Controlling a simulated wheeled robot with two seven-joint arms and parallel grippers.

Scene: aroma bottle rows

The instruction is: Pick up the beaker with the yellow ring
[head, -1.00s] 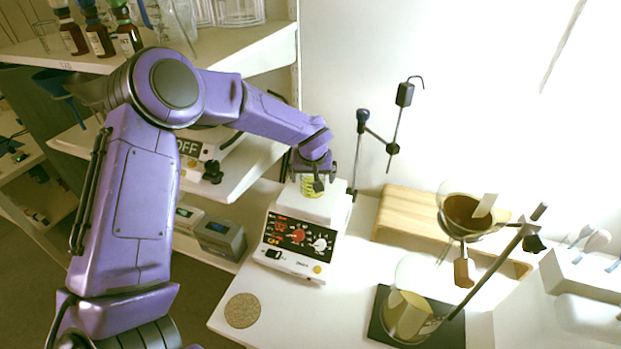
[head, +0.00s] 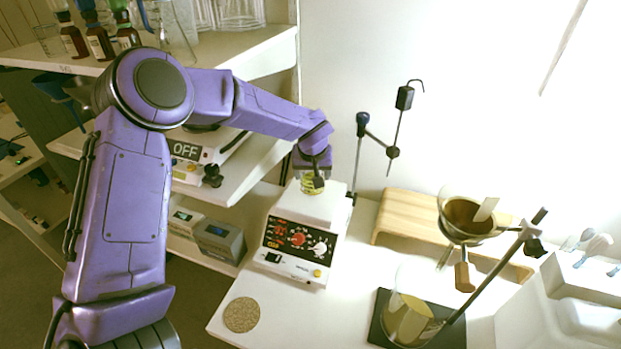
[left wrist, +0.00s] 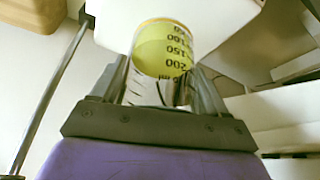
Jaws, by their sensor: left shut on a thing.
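The beaker with the yellow ring (left wrist: 163,55) fills the top middle of the left wrist view. It has dark volume marks and yellow-green at its base. In the head view the beaker (head: 312,187) shows as a small yellow patch below my left gripper (head: 314,178), at the top plate of the white hot plate device (head: 300,240). In the left wrist view the two fingers of my left gripper (left wrist: 165,92) are closed around the beaker's sides. I cannot tell if the beaker's base touches the plate. My right gripper is not in view.
A metal stand rod (head: 357,155) rises close behind the device. A wooden rack (head: 400,210) stands to the right, with a funnel (head: 468,215) on a slanted stand and a glass vessel (head: 410,320) below. A round cork mat (head: 241,314) lies at the table's front left.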

